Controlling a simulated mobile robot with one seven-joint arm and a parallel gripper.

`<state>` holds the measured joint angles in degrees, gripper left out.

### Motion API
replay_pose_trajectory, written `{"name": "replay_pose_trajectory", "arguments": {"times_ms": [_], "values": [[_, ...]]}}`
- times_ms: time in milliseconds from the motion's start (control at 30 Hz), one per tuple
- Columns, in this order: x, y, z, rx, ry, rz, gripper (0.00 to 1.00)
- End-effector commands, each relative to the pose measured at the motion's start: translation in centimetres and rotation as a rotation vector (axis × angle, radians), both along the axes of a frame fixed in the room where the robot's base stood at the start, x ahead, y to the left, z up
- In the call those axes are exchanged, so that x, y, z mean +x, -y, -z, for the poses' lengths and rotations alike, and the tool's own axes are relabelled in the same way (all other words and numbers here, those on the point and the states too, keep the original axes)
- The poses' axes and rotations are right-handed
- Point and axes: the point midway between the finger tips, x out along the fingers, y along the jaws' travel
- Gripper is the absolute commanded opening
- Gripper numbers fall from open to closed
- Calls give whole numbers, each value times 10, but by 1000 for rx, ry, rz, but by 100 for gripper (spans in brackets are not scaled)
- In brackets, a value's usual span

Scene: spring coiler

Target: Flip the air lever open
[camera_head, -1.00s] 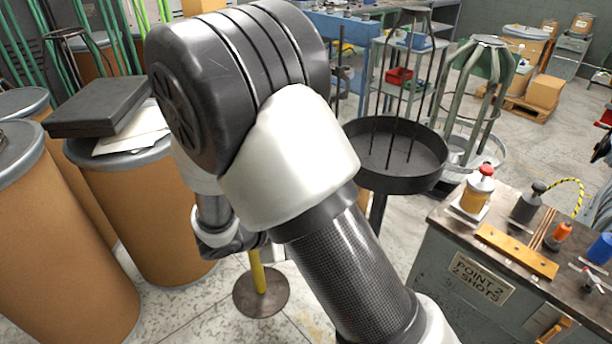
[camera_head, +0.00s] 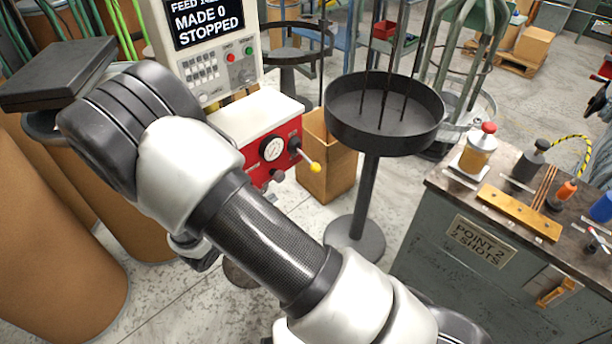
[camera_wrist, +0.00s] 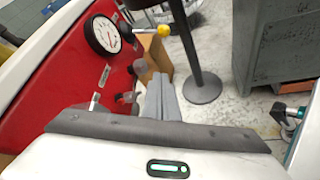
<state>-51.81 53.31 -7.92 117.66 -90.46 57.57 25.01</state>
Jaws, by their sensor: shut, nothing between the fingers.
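The air lever (camera_head: 306,158) is a short rod with a yellow ball knob on the red panel (camera_head: 254,158). It slants down to the right from a dark pivot beside a round white gauge (camera_head: 271,148). In the wrist view its yellow knob (camera_wrist: 163,31) stands out from the panel, above and beyond my fingers. My gripper (camera_wrist: 160,86) is shut and empty, in front of the panel and apart from the knob. In the head view my arm hides the gripper.
Above the panel is a control box (camera_head: 207,60) reading "MADE 0 STOPPED". A cardboard box (camera_head: 327,165) and a round black tray on a stand (camera_head: 385,140) are right of the lever. A bench (camera_head: 480,240) stands further right. Brown drums (camera_head: 60,260) crowd the left.

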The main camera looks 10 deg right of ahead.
Motion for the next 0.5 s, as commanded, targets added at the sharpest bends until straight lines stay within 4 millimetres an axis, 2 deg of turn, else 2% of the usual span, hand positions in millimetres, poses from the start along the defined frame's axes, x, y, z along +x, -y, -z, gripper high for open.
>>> {"name": "replay_pose_trajectory", "arguments": {"times_ms": [500], "values": [[80,63,50,-2,1,5,0]]}}
